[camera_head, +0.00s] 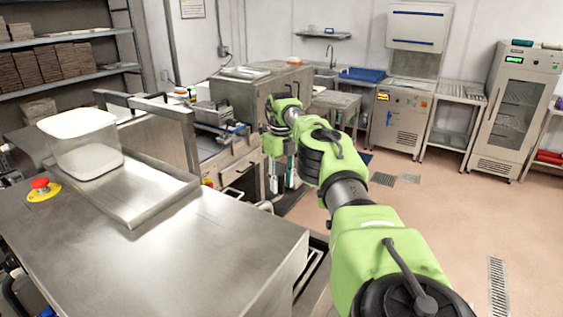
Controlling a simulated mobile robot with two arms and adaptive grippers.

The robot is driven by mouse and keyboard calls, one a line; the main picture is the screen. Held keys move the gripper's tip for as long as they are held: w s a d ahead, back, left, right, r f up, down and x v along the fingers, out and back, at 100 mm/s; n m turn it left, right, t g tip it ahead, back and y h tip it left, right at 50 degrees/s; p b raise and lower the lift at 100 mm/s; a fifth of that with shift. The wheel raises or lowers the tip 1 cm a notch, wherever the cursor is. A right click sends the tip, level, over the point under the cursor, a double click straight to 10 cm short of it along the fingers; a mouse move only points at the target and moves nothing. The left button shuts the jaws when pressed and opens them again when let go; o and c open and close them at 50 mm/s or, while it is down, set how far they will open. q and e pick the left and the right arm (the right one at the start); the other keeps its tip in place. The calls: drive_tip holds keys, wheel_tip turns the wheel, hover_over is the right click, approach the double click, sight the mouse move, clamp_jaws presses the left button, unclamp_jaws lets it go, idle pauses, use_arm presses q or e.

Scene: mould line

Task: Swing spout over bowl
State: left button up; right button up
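My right arm reaches in from the lower right, and its gripper (282,184) hangs down in front of the steel machine (238,172) at the middle. Its two fingers look apart, with nothing clear between them. I cannot make out a spout or a bowl for certain. A small metal fitting with a blue part (237,129) sits on top of the machine, left of the gripper. My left gripper is out of view.
A steel counter (150,250) fills the lower left, with a clear plastic bin (82,145) on a shallow steel tray (150,190) and a red emergency button (40,184). The floor (450,210) on the right is open. Cabinets line the back wall.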

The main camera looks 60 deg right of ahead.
wheel_tip(320, 180, up, 5)
drive_tip(key=shift+w+f, duration=0.1)
drive_tip(key=shift+f, duration=0.05)
drive_tip(key=shift+a+r, duration=0.1)
drive_tip(key=shift+r, duration=0.85)
